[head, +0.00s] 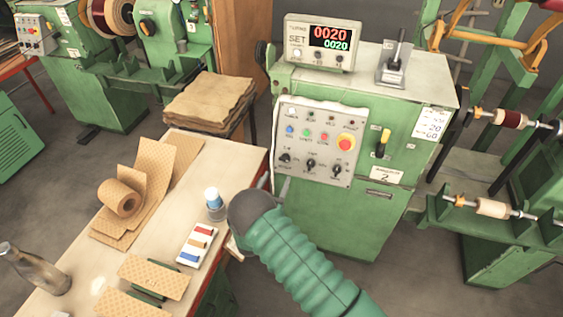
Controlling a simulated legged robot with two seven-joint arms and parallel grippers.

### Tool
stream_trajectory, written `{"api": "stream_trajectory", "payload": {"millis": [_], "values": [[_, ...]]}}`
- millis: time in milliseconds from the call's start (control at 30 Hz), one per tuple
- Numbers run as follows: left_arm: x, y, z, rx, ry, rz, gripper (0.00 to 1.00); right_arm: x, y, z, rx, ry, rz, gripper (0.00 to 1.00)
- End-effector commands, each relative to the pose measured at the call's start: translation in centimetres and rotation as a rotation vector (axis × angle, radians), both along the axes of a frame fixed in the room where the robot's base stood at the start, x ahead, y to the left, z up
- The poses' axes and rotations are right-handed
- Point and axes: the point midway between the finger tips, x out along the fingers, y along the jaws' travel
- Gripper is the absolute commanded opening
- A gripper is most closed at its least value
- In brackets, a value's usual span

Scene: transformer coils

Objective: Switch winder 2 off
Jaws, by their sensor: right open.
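Winder 2 (340,215) is a green cabinet on the right with a plate marked 2. Its sloping grey control panel (300,172) carries a red mushroom button (346,142) on a yellow ring, small coloured buttons and a row of black knobs. A lever switch (383,143) with a yellow handle and black end sits on the front, right of the panel. The counter (319,42) on top is lit and reads 0020 twice. My right gripper (262,186) is open, left of the panel and apart from the lever; my dark wrist mostly hides it. My left gripper is out of view.
Another winder (90,80) stands behind. A spool rack (500,205) is at right.

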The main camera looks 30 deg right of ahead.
Motion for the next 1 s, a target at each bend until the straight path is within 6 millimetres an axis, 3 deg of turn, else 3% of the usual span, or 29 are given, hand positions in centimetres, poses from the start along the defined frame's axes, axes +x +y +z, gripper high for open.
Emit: {"api": "stream_trajectory", "payload": {"millis": [100, 300, 700, 1000], "values": [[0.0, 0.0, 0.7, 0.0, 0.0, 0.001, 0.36, 2.1, -2.5, 0.2, -0.001, -0.002, -0.002, 0.6], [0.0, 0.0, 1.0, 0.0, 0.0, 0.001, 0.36, 4.5, -5.5, 0.1, 0.001, -0.002, -0.002, 0.6], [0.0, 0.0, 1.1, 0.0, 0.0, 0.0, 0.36, 5.4, -6.4, 0.0, 0.002, 0.001, 0.0, 0.59], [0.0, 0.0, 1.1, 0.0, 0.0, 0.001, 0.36, 5.4, -6.3, 0.0, 0.002, -0.001, 0.001, 0.19]]}}
